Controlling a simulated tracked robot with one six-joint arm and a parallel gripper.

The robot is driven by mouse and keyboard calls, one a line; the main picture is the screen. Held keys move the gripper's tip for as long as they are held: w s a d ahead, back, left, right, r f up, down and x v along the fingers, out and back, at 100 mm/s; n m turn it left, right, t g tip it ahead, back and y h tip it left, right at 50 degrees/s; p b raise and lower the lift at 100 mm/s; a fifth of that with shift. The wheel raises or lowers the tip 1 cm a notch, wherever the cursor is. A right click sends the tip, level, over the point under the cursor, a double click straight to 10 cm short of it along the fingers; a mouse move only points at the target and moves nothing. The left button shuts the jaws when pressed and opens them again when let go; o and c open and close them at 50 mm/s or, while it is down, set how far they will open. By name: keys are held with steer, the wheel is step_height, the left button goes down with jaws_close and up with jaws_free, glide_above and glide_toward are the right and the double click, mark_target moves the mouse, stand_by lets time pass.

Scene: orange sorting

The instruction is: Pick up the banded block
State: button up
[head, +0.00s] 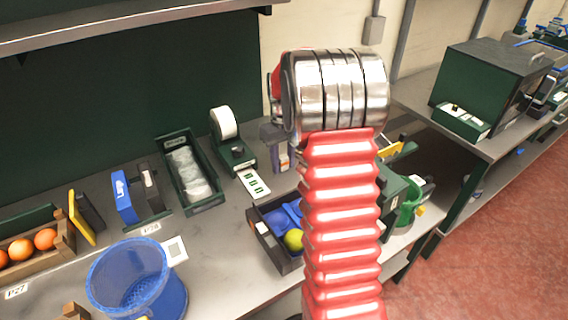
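My arm rises through the middle of the head view, with a red ribbed sleeve and a silver ringed joint on top. My gripper's fingers do not show; they are outside the view or hidden behind the arm. I cannot make out a block with clear bands. A small upright grey and pale item (283,160) stands on the bench just left of my arm, partly hidden by it; I cannot tell what it is. My arm also hides part of the bench behind it.
On the bench (218,240) stand a blue bucket (130,275), a wooden crate (62,240) of oranges, a green tray (187,172), a tape dispenser (232,150) and a dark bin (264,236) with blue and yellow-green balls. A green cabinet (485,80) stands at right.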

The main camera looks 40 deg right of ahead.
mark_target(283, 156)
steer(key=c, duration=0.8)
steer(key=shift+r, duration=0.1)
step_height(283, 156, up, 10)
steer(key=shift+f, duration=0.1)
stand_by(0.6)
